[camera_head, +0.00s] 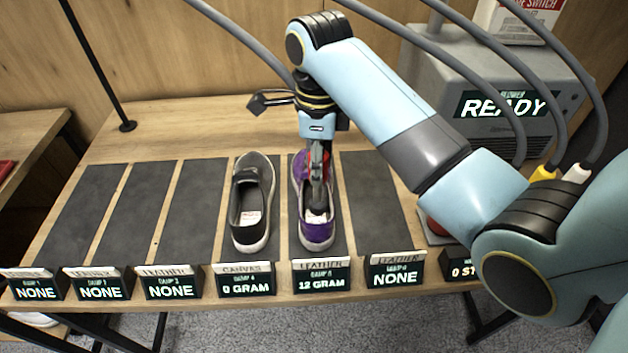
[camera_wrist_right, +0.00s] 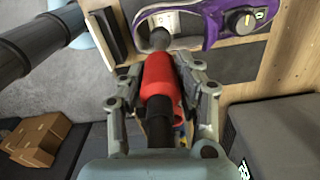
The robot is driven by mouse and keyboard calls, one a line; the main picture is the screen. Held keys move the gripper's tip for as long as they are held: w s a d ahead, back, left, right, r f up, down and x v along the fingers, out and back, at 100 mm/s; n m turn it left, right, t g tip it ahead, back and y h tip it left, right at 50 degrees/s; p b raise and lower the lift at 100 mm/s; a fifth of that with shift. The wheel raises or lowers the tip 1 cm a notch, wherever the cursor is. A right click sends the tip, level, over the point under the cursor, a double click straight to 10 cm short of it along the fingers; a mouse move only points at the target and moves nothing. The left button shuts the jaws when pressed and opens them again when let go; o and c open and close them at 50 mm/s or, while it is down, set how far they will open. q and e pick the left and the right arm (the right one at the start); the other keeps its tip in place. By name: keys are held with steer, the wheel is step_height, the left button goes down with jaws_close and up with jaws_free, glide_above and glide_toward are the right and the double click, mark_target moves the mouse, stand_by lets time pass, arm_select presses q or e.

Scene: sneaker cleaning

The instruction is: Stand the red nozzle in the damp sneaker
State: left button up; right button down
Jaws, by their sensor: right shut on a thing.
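The purple sneaker (camera_head: 317,233) stands on a dark mat behind the sign reading 12 GRAM. It also shows at the top of the right wrist view (camera_wrist_right: 210,30). My right gripper (camera_head: 318,168) is above its opening, shut on the red nozzle (camera_wrist_right: 160,85). The nozzle's dark rounded tip (camera_wrist_right: 160,38) points at the sneaker's opening; I cannot tell whether it touches the insole. The fingers partly hide the nozzle in the head view. A black sneaker (camera_head: 237,205) stands to the left, behind the sign reading 0 GRAM. My left gripper is not in view.
A grey blower box (camera_head: 435,95) with a READY display stands at the back right, hoses running overhead. Signs reading NONE (camera_head: 100,285) line the front edge. The three mats on the left (camera_head: 135,215) and the one right of the purple sneaker (camera_head: 372,205) are bare.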

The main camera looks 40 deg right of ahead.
steer(key=shift+w+f, duration=0.2)
steer(key=shift+f, duration=0.85)
step_height(320, 180, down, 2)
steer(key=shift+f, duration=0.35)
steer(key=c, duration=1.3)
jaws_free()
steer(key=shift+f, duration=0.1)
steer(key=shift+c, duration=0.2)
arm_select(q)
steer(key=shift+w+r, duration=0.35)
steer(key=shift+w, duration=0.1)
arm_select(e)
steer(key=o, duration=0.4)
steer(key=shift+o, duration=0.2)
